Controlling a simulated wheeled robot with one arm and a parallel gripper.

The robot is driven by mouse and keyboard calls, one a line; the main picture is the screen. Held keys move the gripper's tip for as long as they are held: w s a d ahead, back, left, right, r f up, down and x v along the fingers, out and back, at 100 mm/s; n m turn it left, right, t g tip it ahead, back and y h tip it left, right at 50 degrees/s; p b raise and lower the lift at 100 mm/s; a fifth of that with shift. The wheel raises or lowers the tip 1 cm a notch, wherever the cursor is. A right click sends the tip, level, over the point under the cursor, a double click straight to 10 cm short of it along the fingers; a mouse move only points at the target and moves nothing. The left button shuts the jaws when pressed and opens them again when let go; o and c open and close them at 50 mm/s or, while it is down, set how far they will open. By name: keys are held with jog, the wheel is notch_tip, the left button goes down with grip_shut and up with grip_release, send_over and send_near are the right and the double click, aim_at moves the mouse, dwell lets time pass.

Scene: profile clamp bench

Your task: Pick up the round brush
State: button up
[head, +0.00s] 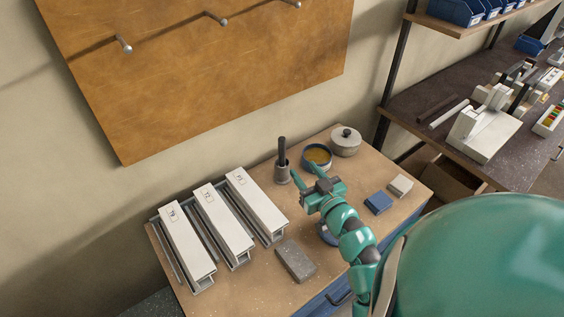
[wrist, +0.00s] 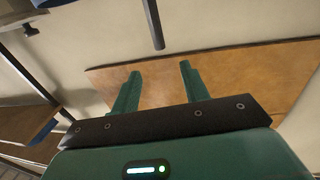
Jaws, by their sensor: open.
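The round brush appears to be the dark upright handle (head: 282,150) standing in a grey cup (head: 282,174) at the back of the bench; its lower end is hidden in the cup. In the wrist view a dark rod (wrist: 153,24), which looks like the same handle, comes in from the top edge, beyond the fingertips and apart from them. My gripper (head: 304,171) is open and empty, just right of the cup in the head view. Its two green fingers (wrist: 160,68) are spread in the wrist view.
Three white profiles (head: 222,228) lie in grey clamps on the left. A grey block (head: 295,260) lies in front. A bowl with yellow contents (head: 317,156), a lidded pot (head: 345,141), a blue block (head: 378,203) and a pale block (head: 400,186) are to the right.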

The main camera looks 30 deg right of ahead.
jog(key=b, duration=0.2)
send_near(284, 144)
jog(key=w, duration=0.4)
jog(key=shift+w+a+r, duration=0.1)
jog(key=shift+w+r, duration=0.05)
jog(key=shift+w, duration=0.2)
jog(key=shift+w+d+p, duration=0.2)
jog(key=shift+w+p, duration=1.25)
jog(key=shift+w, duration=1.8)
grip_shut()
